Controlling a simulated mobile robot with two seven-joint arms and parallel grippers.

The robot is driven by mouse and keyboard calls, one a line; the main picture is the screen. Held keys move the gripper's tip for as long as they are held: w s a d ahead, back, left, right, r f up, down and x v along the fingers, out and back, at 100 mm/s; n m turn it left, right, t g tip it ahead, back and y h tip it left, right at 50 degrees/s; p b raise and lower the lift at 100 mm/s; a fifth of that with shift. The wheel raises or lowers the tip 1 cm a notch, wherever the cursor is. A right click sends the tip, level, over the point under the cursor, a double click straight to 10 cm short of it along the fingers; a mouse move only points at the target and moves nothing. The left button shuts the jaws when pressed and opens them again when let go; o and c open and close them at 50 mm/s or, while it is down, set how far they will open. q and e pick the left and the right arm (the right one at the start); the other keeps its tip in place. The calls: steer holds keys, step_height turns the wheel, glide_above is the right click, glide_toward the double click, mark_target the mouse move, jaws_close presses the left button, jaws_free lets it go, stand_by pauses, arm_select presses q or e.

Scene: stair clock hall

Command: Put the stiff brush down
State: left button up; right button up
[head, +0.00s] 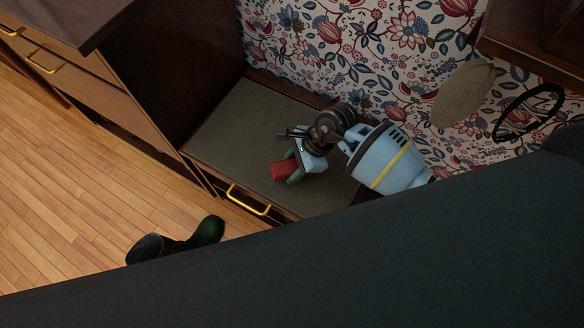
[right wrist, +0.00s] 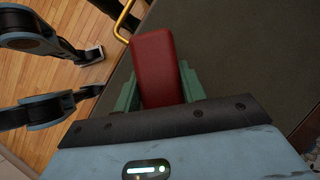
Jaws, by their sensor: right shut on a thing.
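The stiff brush shows as a red block (head: 281,171), and it also fills the middle of the right wrist view (right wrist: 154,62). My right gripper (head: 292,172) is shut on it, with a green finger on each side in the right wrist view (right wrist: 158,88). Bristles are not visible. The brush is over the dark grey-green top of a low bench (head: 225,135), near its front edge above a brass handle (head: 248,199). I cannot tell whether it touches the top. My left gripper is not in view.
The bench top is bare to the left of the gripper. A tall dark cabinet (head: 180,70) bounds it on the left and a flowered wall (head: 330,50) behind. A round wooden item (head: 463,92) and black hoop (head: 528,112) are at right.

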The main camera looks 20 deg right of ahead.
mark_target(292, 170)
steer(key=shift+w+d+f+b, duration=0.1)
steer(key=shift+w+f+b, duration=0.1)
steer(key=shift+f, duration=0.7)
steer(key=shift+w+d+f+b, duration=0.1)
steer(key=shift+w+f, duration=0.05)
steer(key=shift+f, duration=0.75)
steer(key=shift+f, duration=0.15)
steer(key=o, duration=1.2)
steer(key=shift+r, duration=0.3)
steer(key=p+v, duration=0.1)
steer(key=v, duration=1)
steer(key=shift+d+r+p, duration=0.15)
steer(key=shift+r+p, duration=0.2)
